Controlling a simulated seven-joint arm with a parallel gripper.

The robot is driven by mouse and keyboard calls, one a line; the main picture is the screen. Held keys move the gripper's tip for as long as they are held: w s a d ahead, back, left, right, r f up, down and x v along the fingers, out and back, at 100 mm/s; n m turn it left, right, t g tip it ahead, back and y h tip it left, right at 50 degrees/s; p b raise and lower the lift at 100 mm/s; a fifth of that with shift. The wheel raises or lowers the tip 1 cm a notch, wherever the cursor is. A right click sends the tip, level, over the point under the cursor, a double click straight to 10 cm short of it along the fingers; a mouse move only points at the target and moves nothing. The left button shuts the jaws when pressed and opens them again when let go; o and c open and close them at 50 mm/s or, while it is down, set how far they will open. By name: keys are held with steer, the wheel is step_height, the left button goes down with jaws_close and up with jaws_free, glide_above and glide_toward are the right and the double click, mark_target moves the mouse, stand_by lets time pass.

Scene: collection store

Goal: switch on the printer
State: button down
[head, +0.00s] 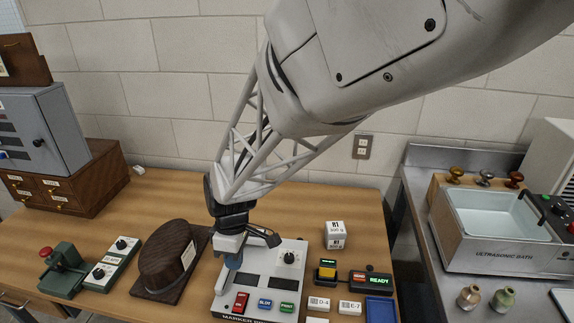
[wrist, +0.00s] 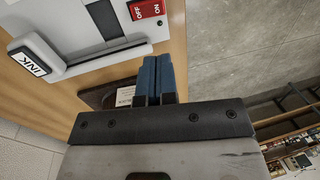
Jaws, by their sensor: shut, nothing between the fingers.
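The printer (head: 262,263) is a white, flat-topped machine on the wooden table, with "MARKER" on its front edge. A red rocker switch (head: 240,301) sits at its front left, beside a blue BLOT button (head: 265,302) and a green PRINT button (head: 287,307). My gripper (head: 232,264) points down at the printer's left side, behind the switch. In the wrist view its blue fingers (wrist: 153,62) are together and empty. The red switch (wrist: 146,9), marked OFF and ON, lies apart from the fingertips there. I cannot tell which way it is set.
A black dial (head: 289,258) and a lever marked INK (wrist: 32,62) are on the printer. A brown hat form (head: 167,256) stands left; a box with a green READY display (head: 378,281) and a white cube (head: 335,229) stand right.

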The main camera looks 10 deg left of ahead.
mark_target(239, 302)
steer(key=f, duration=0.4)
steer(key=s+f, duration=0.1)
steer(key=f, duration=0.3)
steer(key=s+f, duration=0.1)
steer(key=f, duration=0.3)
steer(key=shift+s+f, duration=0.25)
steer(key=shift+f, duration=0.15)
steer(key=shift+f, duration=0.1)
steer(key=shift+s+f+t, duration=0.15)
steer(key=shift+t, duration=0.15)
steer(key=shift+w+r, duration=0.25)
steer(key=shift+w, duration=0.5)
steer(key=shift+r, duration=0.15)
step_height(239, 302, up, 14)
steer(key=s, duration=0.2)
steer(key=shift+s+f, duration=0.25)
steer(key=shift+s, duration=0.05)
stand_by(0.7)
